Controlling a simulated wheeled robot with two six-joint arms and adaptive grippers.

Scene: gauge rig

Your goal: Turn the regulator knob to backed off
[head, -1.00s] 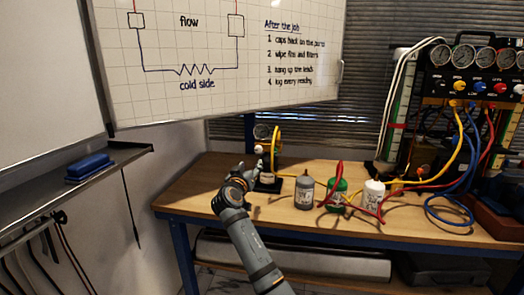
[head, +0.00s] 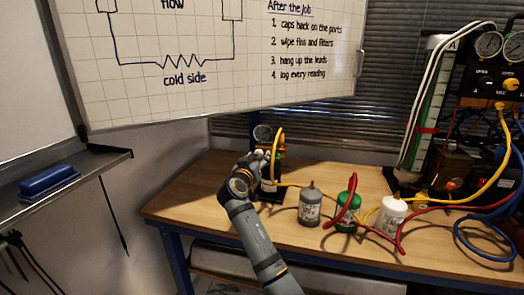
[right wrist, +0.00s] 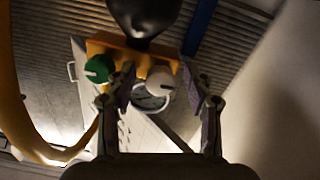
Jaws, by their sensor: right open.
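The regulator stands near the back left of the bench, with a round gauge (head: 262,132) on top and a yellow hose. In the right wrist view its brass-coloured body (right wrist: 130,50) carries a white knob (right wrist: 160,80), a green knob (right wrist: 98,68) and a dark rounded part (right wrist: 145,15). I cannot tell from markings which is the regulator knob. My right gripper (head: 261,157) is at the regulator's front left, partly hiding it. Its open fingers stand either side of the white knob, with a gap visible on the right. My left gripper is not in view.
Grey (head: 311,207), green (head: 347,212) and white (head: 391,216) canisters stand right of the regulator, with red and yellow hoses around them. A gauge panel (head: 493,85) stands at far right. The bench front (head: 215,212) is clear.

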